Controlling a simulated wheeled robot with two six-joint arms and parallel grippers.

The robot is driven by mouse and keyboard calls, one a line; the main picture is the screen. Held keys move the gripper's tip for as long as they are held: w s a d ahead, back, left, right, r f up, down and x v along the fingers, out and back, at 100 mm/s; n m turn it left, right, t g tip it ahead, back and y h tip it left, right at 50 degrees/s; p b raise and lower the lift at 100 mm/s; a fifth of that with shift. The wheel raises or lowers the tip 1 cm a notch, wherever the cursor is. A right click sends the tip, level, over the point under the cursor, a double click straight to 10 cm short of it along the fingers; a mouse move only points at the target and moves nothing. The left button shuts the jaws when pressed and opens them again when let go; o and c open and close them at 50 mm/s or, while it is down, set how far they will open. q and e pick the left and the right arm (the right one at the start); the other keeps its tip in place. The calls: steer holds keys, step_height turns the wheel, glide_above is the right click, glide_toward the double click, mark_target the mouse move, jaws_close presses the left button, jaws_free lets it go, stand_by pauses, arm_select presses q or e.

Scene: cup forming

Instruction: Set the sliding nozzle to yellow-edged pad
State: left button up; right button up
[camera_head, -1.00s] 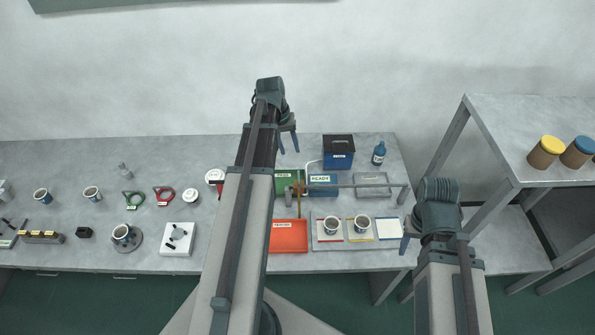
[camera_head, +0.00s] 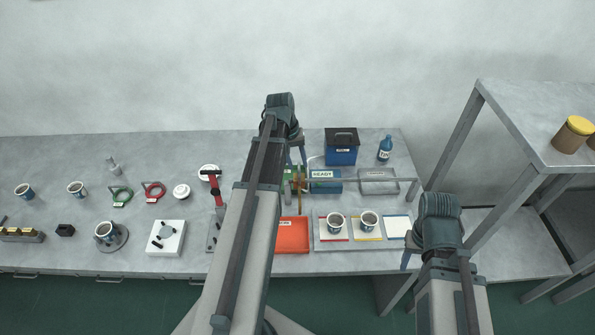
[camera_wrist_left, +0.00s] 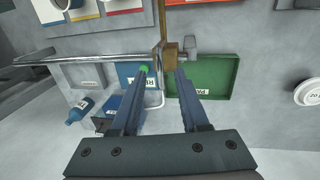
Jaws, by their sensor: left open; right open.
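The sliding nozzle is a brass-coloured block (camera_wrist_left: 170,52) with a thin brown upright tube, on a metal rail at the green tray's edge. In the head view the tube (camera_head: 298,200) stands left of the cup pads, near the red tray.
The rail (camera_head: 350,184) runs right from the nozzle above the bench. A READY box (camera_head: 324,182), a blue bin (camera_head: 341,150) and a blue bottle (camera_head: 385,148) stand behind it. The red tray (camera_head: 292,236) is left of the pads. A raised shelf (camera_head: 530,130) stands at right.

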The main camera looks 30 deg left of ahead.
arm_select(q)
steer(key=shift+w+d+f, duration=0.1)
steer(key=shift+f, duration=0.45)
steer(key=shift+c, duration=0.2)
jaws_close()
stand_by(0.9)
